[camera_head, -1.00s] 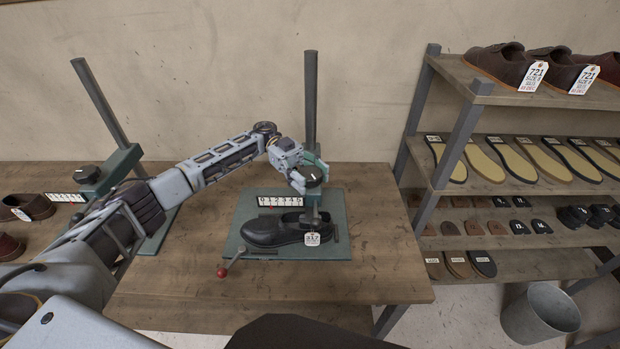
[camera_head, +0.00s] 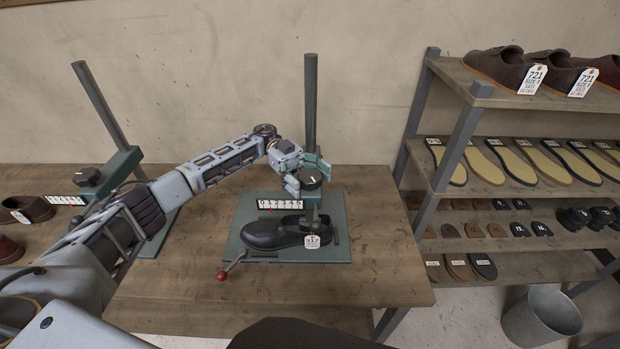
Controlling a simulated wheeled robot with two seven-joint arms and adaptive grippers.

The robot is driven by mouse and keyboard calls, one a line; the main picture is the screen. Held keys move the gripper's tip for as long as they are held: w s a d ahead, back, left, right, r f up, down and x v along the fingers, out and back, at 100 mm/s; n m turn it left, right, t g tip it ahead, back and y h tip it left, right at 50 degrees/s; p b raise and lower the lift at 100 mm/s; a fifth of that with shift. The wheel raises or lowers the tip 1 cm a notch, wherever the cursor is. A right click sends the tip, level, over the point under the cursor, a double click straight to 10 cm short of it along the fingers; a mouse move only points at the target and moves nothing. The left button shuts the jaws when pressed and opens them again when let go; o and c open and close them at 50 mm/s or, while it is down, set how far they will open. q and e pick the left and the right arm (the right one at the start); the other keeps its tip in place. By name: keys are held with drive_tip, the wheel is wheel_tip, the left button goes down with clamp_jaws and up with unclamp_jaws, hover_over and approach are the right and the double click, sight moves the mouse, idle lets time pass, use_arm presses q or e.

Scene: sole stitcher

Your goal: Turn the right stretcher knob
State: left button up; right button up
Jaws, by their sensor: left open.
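The right stretcher (camera_head: 240,220) stands on the table with a green base and an upright grey post. Its knob (camera_head: 312,178) is a dark round disc with a white line on top, below the post. My left gripper (camera_head: 305,174) is open at the knob, its fingers close to the disc's left and back sides; I cannot tell if they touch it. A black shoe (camera_head: 275,233) with a white tag (camera_head: 313,241) sits on the base under the knob. A numbered scale (camera_head: 280,204) is behind the shoe. My right gripper is not in view.
The left stretcher (camera_head: 88,178) stands behind my left arm, with brown shoes (camera_head: 30,208) at the far left. A red-tipped lever (camera_head: 222,275) sticks out in front. A shelf rack (camera_head: 480,90) and a bucket (camera_head: 541,315) are at right. The table's right front (camera_head: 390,275) is clear.

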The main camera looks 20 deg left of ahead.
sight(303, 171)
use_arm(q)
drive_tip(key=v, duration=0.7)
idle(0.7)
drive_tip(key=shift+w+a, duration=0.15)
drive_tip(key=shift+r, duration=0.1)
idle(0.4)
